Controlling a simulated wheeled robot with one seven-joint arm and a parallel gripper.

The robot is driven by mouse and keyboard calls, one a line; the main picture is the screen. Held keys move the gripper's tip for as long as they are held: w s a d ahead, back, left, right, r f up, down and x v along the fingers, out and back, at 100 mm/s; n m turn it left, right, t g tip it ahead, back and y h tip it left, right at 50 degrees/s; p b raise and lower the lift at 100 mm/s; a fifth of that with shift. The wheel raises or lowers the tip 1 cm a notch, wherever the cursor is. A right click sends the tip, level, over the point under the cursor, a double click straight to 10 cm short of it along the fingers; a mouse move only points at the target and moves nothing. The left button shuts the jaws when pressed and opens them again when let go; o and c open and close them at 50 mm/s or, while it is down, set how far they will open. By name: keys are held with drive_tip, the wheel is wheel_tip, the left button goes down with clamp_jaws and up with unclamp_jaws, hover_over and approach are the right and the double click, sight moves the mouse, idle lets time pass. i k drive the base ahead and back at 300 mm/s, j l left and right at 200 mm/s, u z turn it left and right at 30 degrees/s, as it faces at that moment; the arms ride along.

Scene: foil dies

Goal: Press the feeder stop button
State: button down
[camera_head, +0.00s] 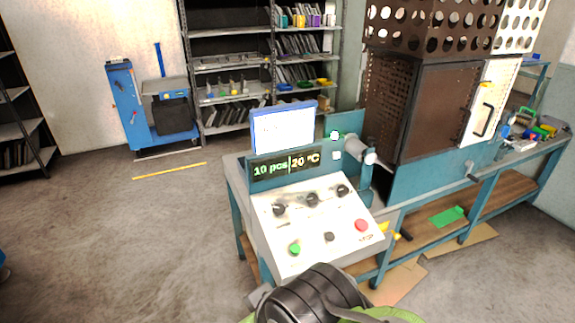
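A white sloped control panel (318,222) stands on a teal machine in the middle of the view. Its lower row has a green button (294,249), a small black button or knob (329,237) and a red button (361,225). Three black knobs (312,200) sit in the row above. The labels are too small to read, so I cannot tell by text which one is the feeder stop. Above the panel, a display (284,165) reads "10 pcs" and "20 °C". A black and green part of my arm shows below the panel, apart from the buttons in the picture. My gripper's fingers are not visible.
A lit screen (283,130) stands above the display. A grey cylinder (360,148) sticks out right of it. A brown perforated cabinet (430,100) and a teal workbench (480,180) are at the right. Shelves (230,60) and a blue cart (125,95) stand behind.

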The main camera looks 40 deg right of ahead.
sight(362, 225)
drive_tip(key=z, duration=1.3)
